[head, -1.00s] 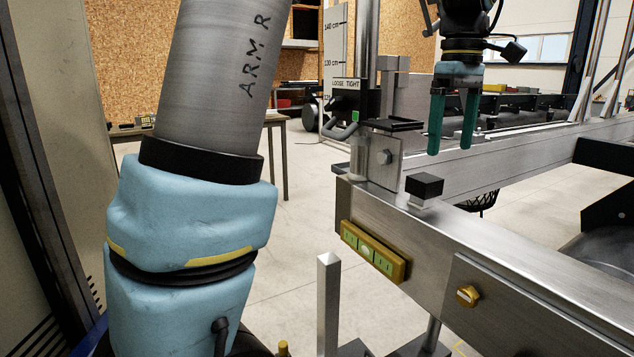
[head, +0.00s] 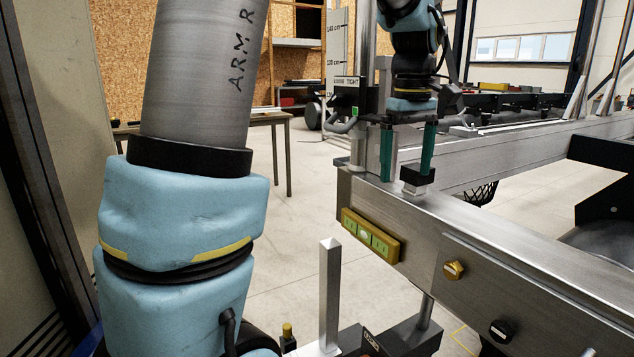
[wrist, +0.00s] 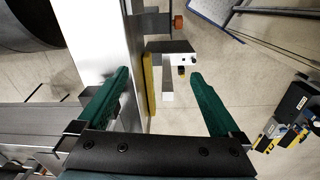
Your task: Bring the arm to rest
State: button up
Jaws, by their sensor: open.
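My gripper (head: 406,172) is open, with its two green fingers pointing down near the corner of the steel beam (head: 480,240). Its right fingertip overlaps the black-capped block (head: 418,180) in the head view; I cannot tell whether they touch. In the wrist view the fingers (wrist: 160,73) are wide apart with nothing gripped. The left finger there lies over the pale beam edge (wrist: 92,35), and the right one is over floor. My large blue and grey arm links fill the left of the head view.
A yellow-framed spirit level (head: 370,236) is fixed to the beam's side. A lever box (head: 347,96) marked loose and tight stands behind the corner. A square steel post (head: 330,295) rises in front. Open floor (head: 295,215) lies left of the beam.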

jog(key=s+a+f+m, duration=0.2)
jog(key=s+a+f, duration=0.1)
jog(key=a+f, duration=0.5)
jog(key=s+a+f+m+t, duration=0.1)
jog(key=s+a+f+m, duration=0.2)
jog(key=a+f, duration=0.5)
jog(key=a, duration=0.7)
jog(key=shift+s+a+f, duration=0.15)
jog(key=shift+s+f, duration=0.15)
